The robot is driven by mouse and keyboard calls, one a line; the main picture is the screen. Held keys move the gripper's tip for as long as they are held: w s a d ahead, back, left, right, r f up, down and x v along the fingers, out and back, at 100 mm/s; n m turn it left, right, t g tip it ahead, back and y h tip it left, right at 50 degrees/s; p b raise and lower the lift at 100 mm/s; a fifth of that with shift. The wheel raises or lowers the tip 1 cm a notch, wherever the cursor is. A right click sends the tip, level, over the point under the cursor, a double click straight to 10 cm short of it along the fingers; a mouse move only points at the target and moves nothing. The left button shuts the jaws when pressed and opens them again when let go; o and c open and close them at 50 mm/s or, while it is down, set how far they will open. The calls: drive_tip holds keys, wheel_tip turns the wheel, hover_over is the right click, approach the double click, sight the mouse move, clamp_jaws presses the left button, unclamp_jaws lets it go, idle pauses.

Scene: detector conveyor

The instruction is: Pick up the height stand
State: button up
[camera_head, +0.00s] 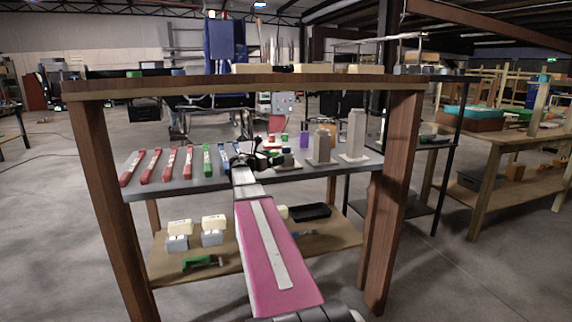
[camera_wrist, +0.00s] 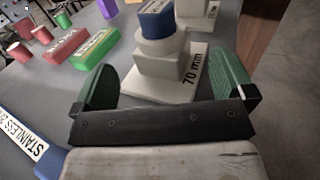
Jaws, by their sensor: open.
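The height stand (camera_wrist: 160,68) is a pale grey stepped block on a white base plate marked "70 mm" in the wrist view. A blue piece (camera_wrist: 157,18) sits on top of it. My gripper (camera_wrist: 166,82) is open, with its green-padded fingers apart, one towards each side of the stand. The stand is in front of the palm, and I see no clear contact with it. In the head view my gripper (camera_head: 262,158) is low over the grey shelf, close to the small stand (camera_head: 288,162). Part of the base is hidden by the gripper.
Taller stands (camera_head: 320,146) (camera_head: 355,135) are to the right on the shelf (camera_head: 225,184). Red (camera_wrist: 63,46) and green (camera_wrist: 95,48) blocks lie to the left, with small cylinders beyond. A labelled bar (camera_wrist: 22,138) is near the left finger. Wooden posts (camera_head: 399,190) flank the shelf.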

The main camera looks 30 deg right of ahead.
sight(286, 154)
drive_tip(key=shift+w+d, duration=0.2)
drive_tip(key=shift+d, duration=1.05)
drive_tip(key=shift+w+d, duration=0.2)
drive_tip(key=shift+d, duration=1.05)
drive_tip(key=shift+w+d, duration=0.2)
drive_tip(key=shift+d, duration=1.05)
drive_tip(key=shift+c, duration=0.3)
drive_tip(key=c, duration=0.7)
